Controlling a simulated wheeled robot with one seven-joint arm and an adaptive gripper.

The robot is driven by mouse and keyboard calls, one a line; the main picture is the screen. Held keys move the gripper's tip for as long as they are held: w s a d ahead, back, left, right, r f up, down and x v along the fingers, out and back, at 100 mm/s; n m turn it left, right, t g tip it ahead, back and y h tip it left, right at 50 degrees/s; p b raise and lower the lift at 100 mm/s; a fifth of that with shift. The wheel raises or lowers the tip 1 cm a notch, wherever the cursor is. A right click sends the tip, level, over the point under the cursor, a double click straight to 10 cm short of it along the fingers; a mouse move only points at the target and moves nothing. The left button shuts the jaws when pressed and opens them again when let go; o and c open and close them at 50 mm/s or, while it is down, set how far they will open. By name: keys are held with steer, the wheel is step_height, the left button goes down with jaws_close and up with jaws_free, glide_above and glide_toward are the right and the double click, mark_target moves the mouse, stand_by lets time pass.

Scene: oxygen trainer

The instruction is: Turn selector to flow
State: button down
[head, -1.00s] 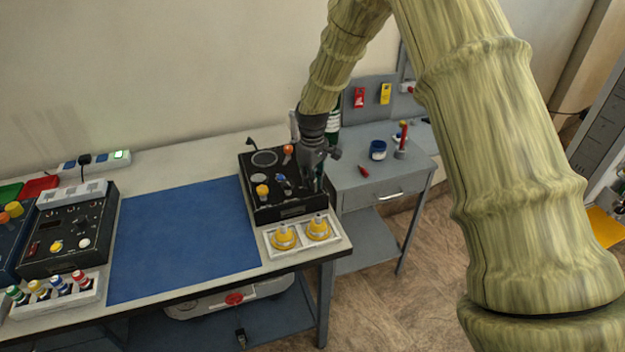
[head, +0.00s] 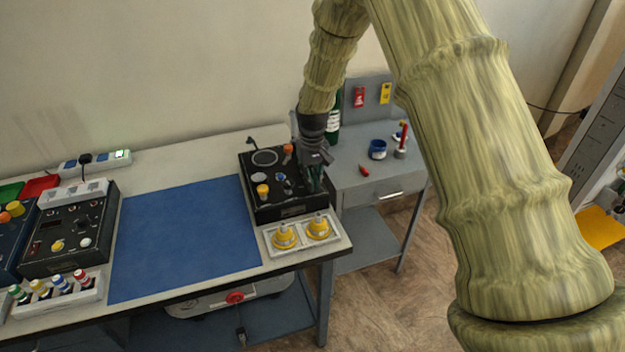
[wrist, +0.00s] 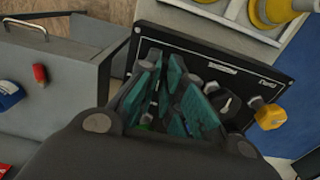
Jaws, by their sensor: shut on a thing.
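The black trainer box (head: 262,208) stands at the right end of the bench, with several knobs on its top. My gripper (head: 316,186) points down at the right part of this top. In the wrist view its teal fingers (wrist: 166,98) are close together, low over the panel, shut on a small control that they mostly hide. Which control it is, and its pointer position, I cannot tell. A black knob (wrist: 226,104) with a pale mark sits just right of the fingers. A yellow knob (wrist: 270,117) is further right. The panel lettering is too small to read.
A white tray with two yellow fittings (head: 285,238) lies in front of the box. A blue mat (head: 180,240) covers the bench to the left. A grey side table (head: 375,185) at the right holds a blue pot (head: 377,149) and a red item (head: 364,171).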

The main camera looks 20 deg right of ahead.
steer(key=shift+w+r, duration=0.15)
steer(key=shift+w, duration=0.05)
steer(key=c, duration=1.6)
jaws_free()
steer(key=shift+s, duration=0.1)
steer(key=shift+o, duration=0.2)
step_height(320, 180, up, 12)
steer(key=shift+d, duration=0.1)
